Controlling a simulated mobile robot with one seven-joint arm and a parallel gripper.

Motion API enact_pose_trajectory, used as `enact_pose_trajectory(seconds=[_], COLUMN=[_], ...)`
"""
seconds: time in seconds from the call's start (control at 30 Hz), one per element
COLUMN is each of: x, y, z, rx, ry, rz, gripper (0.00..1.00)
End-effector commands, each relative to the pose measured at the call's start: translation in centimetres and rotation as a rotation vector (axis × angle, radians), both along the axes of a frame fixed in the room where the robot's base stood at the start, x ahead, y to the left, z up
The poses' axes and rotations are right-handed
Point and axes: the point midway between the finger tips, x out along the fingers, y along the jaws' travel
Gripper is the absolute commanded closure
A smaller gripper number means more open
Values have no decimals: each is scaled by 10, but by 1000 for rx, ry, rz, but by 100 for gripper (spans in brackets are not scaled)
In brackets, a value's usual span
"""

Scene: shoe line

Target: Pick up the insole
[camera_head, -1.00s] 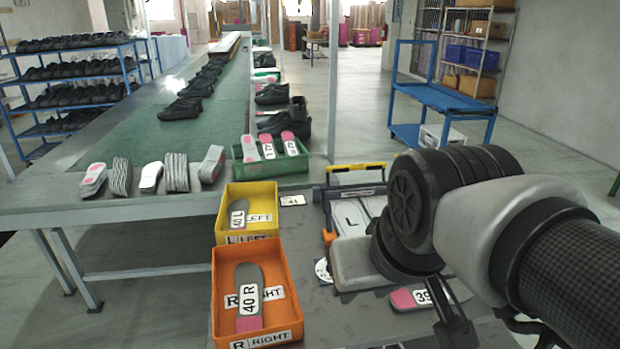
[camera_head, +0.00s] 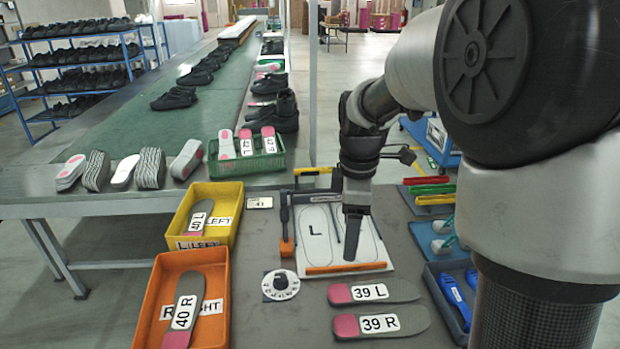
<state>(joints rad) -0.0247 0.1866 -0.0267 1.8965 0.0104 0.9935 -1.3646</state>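Two grey insoles with pink heels, marked 39 L (camera_head: 400,289) and 39 R (camera_head: 407,325), lie side by side on the grey table at the front. Another insole, marked 40 R (camera_head: 190,285), lies in the orange RIGHT bin (camera_head: 152,315). A further insole with an L label (camera_head: 197,226) lies in the yellow LEFT bin (camera_head: 232,213). My gripper (camera_head: 351,255) points down over the white board marked L (camera_head: 380,262), behind the 39 L insole and apart from it. Its fingers appear as one dark shape, so opening and grip cannot be told.
A green crate (camera_head: 240,166) with several insoles stands behind the yellow bin. A round white dial (camera_head: 280,285) lies left of the 39 insoles. A blue tray (camera_head: 437,287) with blue tools is at right.

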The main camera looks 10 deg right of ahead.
Motion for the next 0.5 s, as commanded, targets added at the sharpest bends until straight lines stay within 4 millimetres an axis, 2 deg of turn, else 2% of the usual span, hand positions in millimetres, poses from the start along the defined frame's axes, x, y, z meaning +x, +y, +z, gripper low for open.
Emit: enact_pose_trajectory(seconds=[0.03, 0.2, 0.37, 0.5], x=[8, 22, 23, 23], y=[0, 1, 1, 0], z=[-10, -29, -51, -82], rx=[-4, -9, -10, -11], ry=[23, 59, 70, 70], rz=[57, 189, 217, 215], gripper=[31, 31, 31, 31])
